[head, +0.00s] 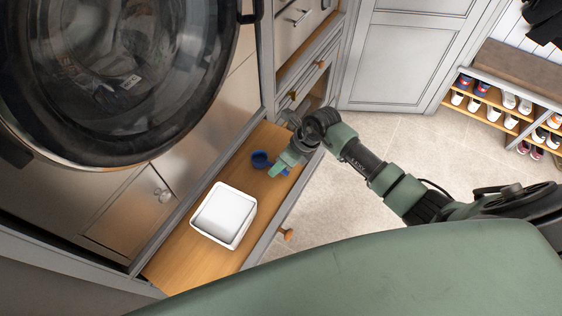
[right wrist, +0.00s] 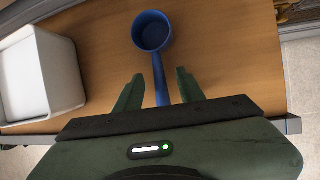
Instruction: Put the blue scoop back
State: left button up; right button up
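The blue scoop (head: 261,159) lies on the wooden bottom of the pulled-out drawer (head: 165,268). In the right wrist view the scoop's round cup (right wrist: 152,31) is beyond the fingertips and its handle runs back toward my palm. My right gripper (head: 277,167) is at the scoop, with its fingers in the right wrist view (right wrist: 159,76) spread on either side of the handle. Gaps show between handle and fingers. A white square box (head: 225,214) with a pale top stands in the drawer, nearer than the scoop. My left gripper is not in view.
A washer's round door (head: 110,70) hangs open over the upper left. The drawer's front edge with a wooden knob (head: 287,234) borders the tiled floor (head: 320,215). A shoe rack (head: 500,105) stands at the far right. Bare drawer floor surrounds the scoop's cup.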

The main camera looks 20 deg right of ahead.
jog(key=shift+r, duration=0.3)
jog(key=b+v, duration=0.1)
jog(key=v, duration=1)
jog(key=shift+d+r, duration=0.15)
jog(key=shift+r, duration=0.15)
